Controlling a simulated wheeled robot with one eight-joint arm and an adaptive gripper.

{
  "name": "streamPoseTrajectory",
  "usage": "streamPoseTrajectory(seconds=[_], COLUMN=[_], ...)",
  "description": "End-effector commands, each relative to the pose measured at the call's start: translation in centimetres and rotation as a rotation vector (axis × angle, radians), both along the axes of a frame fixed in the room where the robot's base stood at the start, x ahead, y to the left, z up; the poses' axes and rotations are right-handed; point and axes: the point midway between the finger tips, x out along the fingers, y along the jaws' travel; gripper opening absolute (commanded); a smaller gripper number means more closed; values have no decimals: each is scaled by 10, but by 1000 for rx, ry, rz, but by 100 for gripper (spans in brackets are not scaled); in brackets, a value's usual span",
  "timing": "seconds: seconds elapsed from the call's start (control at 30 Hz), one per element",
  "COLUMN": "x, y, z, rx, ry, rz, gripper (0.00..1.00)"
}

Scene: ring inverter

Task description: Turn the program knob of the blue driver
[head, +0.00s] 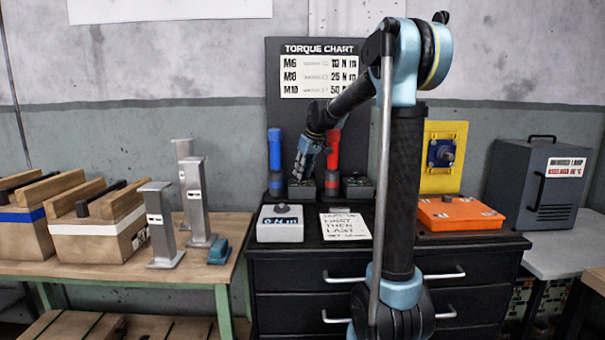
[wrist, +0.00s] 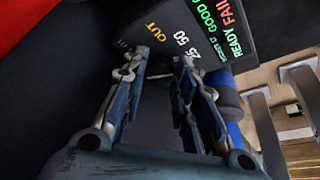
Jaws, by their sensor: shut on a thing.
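The blue driver (head: 275,148) stands upright at the back left of the black cabinet; part of it shows at the right in the wrist view (wrist: 234,132). A dark control box (head: 301,192) stands just right of it. In the wrist view the box face (wrist: 190,30) carries the words OUT, READY, GOOD and FAIL and the numbers 25 and 50. My gripper (head: 303,172) reaches down onto this box. Its fingertips (wrist: 160,68) are at the box face below the numbers, closed about the program knob, which is mostly hidden between them. The knob's pointer setting cannot be read.
A red driver (head: 333,148) stands close right of my gripper, with a second dark box (head: 357,187) beside it. A white display box (head: 280,224) and a printed card (head: 345,227) lie in front. An orange case (head: 458,213) is at the right.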

Motion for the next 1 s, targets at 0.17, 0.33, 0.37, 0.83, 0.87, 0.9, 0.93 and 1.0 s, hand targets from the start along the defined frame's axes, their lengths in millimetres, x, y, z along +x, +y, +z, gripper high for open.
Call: streamPoseTrajectory(seconds=[0.17,0.33,0.37,0.83,0.87,0.9,0.93,1.0], x=[0,0,0,-10,-11,-13,-15,-19], y=[0,0,0,-8,-10,-12,-14,-17], z=[0,0,0,31,36,44,49,62], rx=[0,0,0,0,0,1,1,1], ry=[0,0,0,0,0,0,0,1], rz=[-1,-1,-1,-1,-1,-2,-2,-3], gripper=[40,48,48,48,48,48,48,48])
